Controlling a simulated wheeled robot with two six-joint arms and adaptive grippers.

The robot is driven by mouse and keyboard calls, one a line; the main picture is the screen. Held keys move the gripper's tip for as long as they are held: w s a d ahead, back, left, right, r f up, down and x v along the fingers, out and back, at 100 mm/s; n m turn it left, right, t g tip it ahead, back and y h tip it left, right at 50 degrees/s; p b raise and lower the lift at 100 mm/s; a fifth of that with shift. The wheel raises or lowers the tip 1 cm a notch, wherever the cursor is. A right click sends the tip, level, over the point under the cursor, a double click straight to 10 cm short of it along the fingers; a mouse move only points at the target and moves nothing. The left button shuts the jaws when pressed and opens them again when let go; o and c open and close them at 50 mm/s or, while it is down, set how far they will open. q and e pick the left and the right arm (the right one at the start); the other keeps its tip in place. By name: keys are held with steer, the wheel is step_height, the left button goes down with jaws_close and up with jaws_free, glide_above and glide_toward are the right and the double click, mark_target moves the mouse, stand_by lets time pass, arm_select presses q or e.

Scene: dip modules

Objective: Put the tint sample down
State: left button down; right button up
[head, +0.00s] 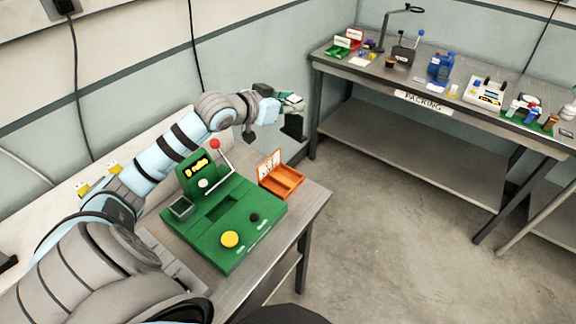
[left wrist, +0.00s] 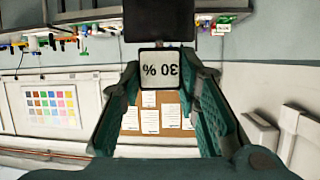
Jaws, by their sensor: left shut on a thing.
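The tint sample (head: 293,126) is a dark panel. In the left wrist view it has a white tab (left wrist: 160,70) marked "30 %", shown upside down, and a dark part beyond it. My left gripper (head: 291,103) is shut on the tint sample and holds it in the air, past the far end of the near bench. The green tester (head: 238,205) stands on that bench, with a lit display, a red-knobbed lever, a yellow button and a dark slot. An orange tray (head: 284,184) with an upright card sits behind it to the right. My right gripper is not in view.
The near bench (head: 315,203) has a narrow bare strip right of the tester. A packing bench (head: 380,78) along the far wall carries a lamp, blue items, a white device and small boxes. Open floor (head: 375,220) lies between the benches.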

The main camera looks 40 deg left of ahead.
arm_select(q)
steer(key=shift+w+a+n+y, duration=0.25)
steer(key=shift+a+n+y, duration=0.1)
steer(key=shift+a, duration=0.2)
steer(key=shift+w+a+n+y, duration=0.25)
steer(key=shift+a+y, duration=0.1)
steer(key=shift+a, duration=0.15)
step_height(320, 180, down, 19)
steer(key=b, duration=0.2)
steer(key=shift+s, duration=0.25)
steer(key=c, duration=1.2)
jaws_free()
